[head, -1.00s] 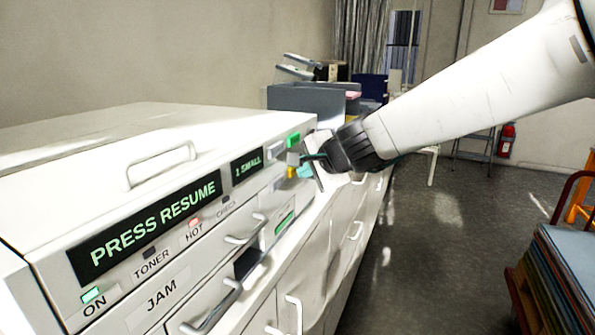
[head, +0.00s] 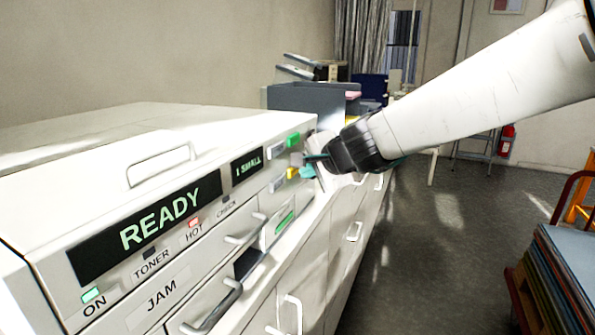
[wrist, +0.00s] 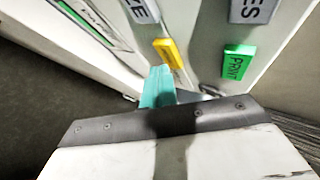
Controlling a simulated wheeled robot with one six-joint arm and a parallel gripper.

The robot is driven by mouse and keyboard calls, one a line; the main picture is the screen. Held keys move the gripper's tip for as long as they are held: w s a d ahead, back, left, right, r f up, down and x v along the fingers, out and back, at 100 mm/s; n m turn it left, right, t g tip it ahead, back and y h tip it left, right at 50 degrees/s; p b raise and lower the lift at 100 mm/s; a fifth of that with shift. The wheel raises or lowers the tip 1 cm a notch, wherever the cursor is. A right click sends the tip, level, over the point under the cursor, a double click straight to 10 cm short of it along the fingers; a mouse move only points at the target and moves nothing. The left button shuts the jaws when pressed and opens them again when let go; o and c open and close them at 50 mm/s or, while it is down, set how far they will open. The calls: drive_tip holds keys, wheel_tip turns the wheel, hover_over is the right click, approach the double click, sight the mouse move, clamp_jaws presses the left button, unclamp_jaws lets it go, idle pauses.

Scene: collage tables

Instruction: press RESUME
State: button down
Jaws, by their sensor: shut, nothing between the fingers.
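The white machine's display (head: 160,222) reads READY in green letters. A yellow button (wrist: 167,52) sits on the panel, and I cannot read a label on it; it also shows in the head view (head: 292,172). A green button (wrist: 238,63) to its right in the wrist view reads PRINT. I see no legible RESUME label. My gripper (wrist: 158,80) is shut and empty, its teal fingers just below the yellow button in the wrist view. I cannot tell whether they touch it. In the head view my gripper (head: 308,169) is close in front of the panel.
Grey buttons ending in ZE (wrist: 140,10) and ES (wrist: 252,8) sit above the yellow one in the wrist view. A small display (head: 248,165) reads 1 SMALL. Drawer handles (head: 218,308) jut out below the panel. A stack of sheets (head: 565,280) stands at right; the floor between is clear.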

drive_tip(key=shift+s+d, duration=0.1)
drive_tip(key=shift+d, duration=0.2)
drive_tip(key=d, duration=0.1)
drive_tip(key=s+d, duration=0.1)
drive_tip(key=d, duration=0.2)
drive_tip(key=shift+s+d, duration=0.35)
drive_tip(key=shift+a, duration=0.1)
idle(0.5)
